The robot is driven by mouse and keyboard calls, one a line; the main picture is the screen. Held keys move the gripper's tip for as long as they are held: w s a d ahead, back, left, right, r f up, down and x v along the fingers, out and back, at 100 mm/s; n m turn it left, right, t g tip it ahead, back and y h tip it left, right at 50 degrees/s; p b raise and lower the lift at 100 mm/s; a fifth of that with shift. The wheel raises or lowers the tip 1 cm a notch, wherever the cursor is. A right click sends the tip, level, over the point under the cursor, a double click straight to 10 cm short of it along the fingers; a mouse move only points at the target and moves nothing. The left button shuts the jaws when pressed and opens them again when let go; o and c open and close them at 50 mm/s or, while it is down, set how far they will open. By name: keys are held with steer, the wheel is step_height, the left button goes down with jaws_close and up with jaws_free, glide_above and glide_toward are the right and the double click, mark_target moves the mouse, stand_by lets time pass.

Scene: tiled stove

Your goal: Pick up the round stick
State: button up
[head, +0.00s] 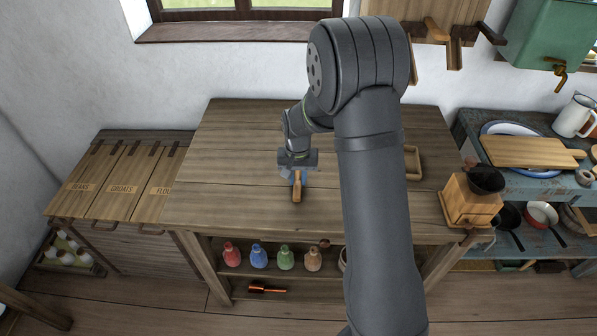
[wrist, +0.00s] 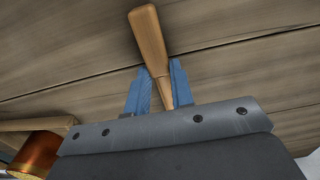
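The round stick (wrist: 151,42) is light brown wood, thick and rounded at its far end and narrower toward my gripper. In the head view it shows as a short upright piece (head: 297,190) over the middle of the wooden table. My gripper (wrist: 160,78) has two blue fingers, one on each side of the stick, and they appear to touch it. The head view shows my gripper (head: 297,173) pointing down at the stick. The stick's narrow end is partly hidden by my gripper's body in the wrist view.
The wooden table (head: 235,140) is mostly bare around my gripper. A small wooden tray (head: 413,163) lies to the right, and a coffee grinder (head: 470,200) stands at the right edge. Several colored bottles (head: 258,256) stand on the shelf below. Labelled bins (head: 120,180) are at the left.

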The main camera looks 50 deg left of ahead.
jaws_close()
steer(key=shift+r, duration=0.5)
steer(key=r, duration=0.2)
steer(key=d+r, duration=0.1)
steer(key=r, duration=0.1)
steer(key=shift+w, duration=0.3)
steer(key=w+d+r+m, duration=0.1)
steer(key=w+d+r, duration=0.3)
steer(key=w+d, duration=0.2)
steer(key=w+d+r+m, duration=0.1)
steer(key=w+d+r, duration=0.3)
steer(key=w+d, duration=0.3)
steer(key=shift+w+r, duration=0.2)
steer(key=shift+w, duration=1.05)
steer(key=shift+d, duration=0.1)
steer(key=shift+f, duration=0.1)
